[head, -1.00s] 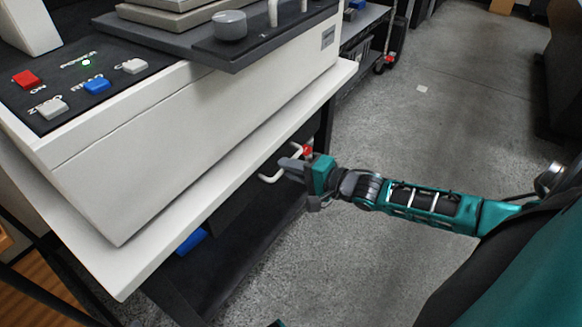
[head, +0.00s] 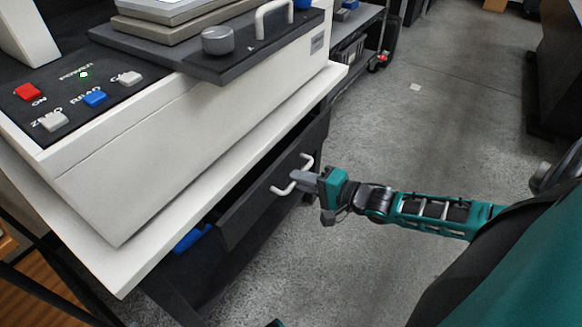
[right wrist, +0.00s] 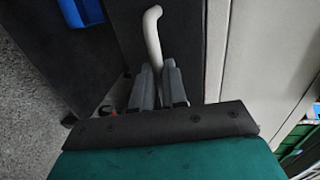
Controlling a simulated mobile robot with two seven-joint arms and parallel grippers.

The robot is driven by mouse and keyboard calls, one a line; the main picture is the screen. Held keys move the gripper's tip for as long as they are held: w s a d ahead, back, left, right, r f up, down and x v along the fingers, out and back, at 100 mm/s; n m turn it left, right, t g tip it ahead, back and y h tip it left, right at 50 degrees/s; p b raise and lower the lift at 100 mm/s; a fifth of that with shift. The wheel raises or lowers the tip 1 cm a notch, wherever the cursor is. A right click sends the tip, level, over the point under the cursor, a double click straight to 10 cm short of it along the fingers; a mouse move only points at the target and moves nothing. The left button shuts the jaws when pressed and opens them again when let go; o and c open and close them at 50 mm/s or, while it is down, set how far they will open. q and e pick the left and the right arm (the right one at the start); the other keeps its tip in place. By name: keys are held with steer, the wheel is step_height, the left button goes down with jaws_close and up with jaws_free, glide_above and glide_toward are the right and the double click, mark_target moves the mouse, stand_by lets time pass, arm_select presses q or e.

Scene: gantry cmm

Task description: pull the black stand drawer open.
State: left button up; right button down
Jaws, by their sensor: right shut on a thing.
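The black stand drawer (head: 262,203) sticks out from under the white top of the stand, with a dark gap behind its front. Its white bar handle (head: 283,189) is on the drawer front. My right gripper (head: 298,175) is at the handle. In the right wrist view its two grey fingers (right wrist: 158,85) close around the handle (right wrist: 152,35), with one finger on each side. The drawer front (right wrist: 185,30) also shows there as a dark panel. My left gripper is not in view.
A white machine with a button panel (head: 85,92) and a dark plate with a knob (head: 218,40) stands on the white top (head: 190,185). A blue bin (head: 193,238) sits lower in the stand. Grey floor (head: 420,130) is free to the right.

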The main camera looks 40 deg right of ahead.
steer(key=f+p+v, duration=0.1)
steer(key=p+v, duration=0.1)
steer(key=v, duration=0.5)
steer(key=f+p+v, duration=0.2)
steer(key=p+v, duration=0.1)
steer(key=v, duration=0.4)
steer(key=shift+s+d, duration=0.35)
steer(key=shift+s, duration=0.2)
steer(key=c, duration=1.2)
jaws_free()
